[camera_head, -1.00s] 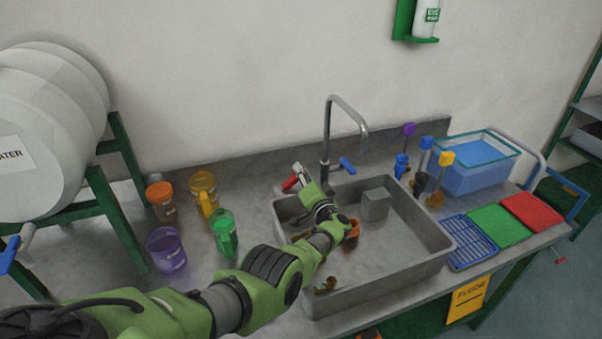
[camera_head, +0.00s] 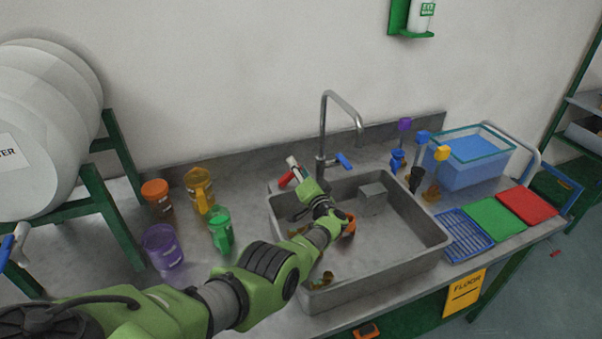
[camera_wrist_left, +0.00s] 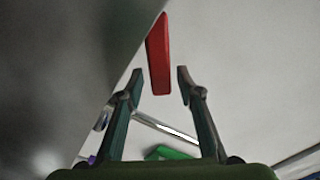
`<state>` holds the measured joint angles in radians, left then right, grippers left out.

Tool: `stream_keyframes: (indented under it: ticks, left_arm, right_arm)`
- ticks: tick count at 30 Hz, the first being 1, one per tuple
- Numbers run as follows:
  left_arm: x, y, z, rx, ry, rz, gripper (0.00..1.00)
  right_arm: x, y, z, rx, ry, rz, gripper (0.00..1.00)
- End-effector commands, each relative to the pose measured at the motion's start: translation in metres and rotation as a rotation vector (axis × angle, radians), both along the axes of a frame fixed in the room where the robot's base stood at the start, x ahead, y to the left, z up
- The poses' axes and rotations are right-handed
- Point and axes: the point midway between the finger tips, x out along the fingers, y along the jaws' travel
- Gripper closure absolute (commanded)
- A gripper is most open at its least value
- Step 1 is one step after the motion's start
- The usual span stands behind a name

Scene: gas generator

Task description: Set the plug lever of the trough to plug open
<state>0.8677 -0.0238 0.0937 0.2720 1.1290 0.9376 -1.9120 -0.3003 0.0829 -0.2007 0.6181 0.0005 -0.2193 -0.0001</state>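The trough (camera_head: 400,262) is a grey basin set in the bench. A red lever (camera_head: 286,180), apparently the plug lever, is by its back left corner. My left gripper (camera_head: 297,168) is beside the red lever, reaching over that corner. In the left wrist view the red lever (camera_wrist_left: 158,50) stands ahead of the gripper (camera_wrist_left: 160,77), and its near end shows between the two spread fingers. The fingers look apart from it. The plug itself cannot be made out. My right gripper is out of view.
A tall tap (camera_head: 323,125) with a blue handle (camera_head: 343,160) rises just right of the gripper. Orange, yellow, green and purple jugs stand left of the trough. An orange item (camera_head: 349,224) is in the trough near my wrist. A blue tank (camera_head: 470,172) stands at right.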

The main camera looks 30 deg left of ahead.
Motion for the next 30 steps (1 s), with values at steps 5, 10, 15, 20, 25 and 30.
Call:
stream_keyframes:
  ticks: [5, 10, 15, 20, 25, 30]
  left_arm:
    - [-0.004, -0.01, -0.002, -0.003, -0.001, -0.004, 0.67]
    - [-0.013, -0.018, -0.002, -0.004, -0.002, -0.002, 0.67]
    - [-0.026, -0.033, -0.002, -0.004, 0.0, -0.003, 0.67]
    - [-0.038, -0.047, -0.002, -0.003, 0.001, -0.003, 0.67]
    - [-0.046, -0.055, -0.001, -0.001, 0.002, 0.0, 0.67]
    - [-0.048, -0.056, -0.001, 0.0, 0.002, 0.0, 0.67]
  right_arm:
    - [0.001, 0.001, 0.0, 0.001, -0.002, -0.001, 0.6]
    - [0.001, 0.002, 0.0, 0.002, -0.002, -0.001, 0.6]
    - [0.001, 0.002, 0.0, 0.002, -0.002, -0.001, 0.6]
    - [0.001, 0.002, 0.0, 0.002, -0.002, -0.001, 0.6]
    - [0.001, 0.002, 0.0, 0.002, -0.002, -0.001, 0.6]
    - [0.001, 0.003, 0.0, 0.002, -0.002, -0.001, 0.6]
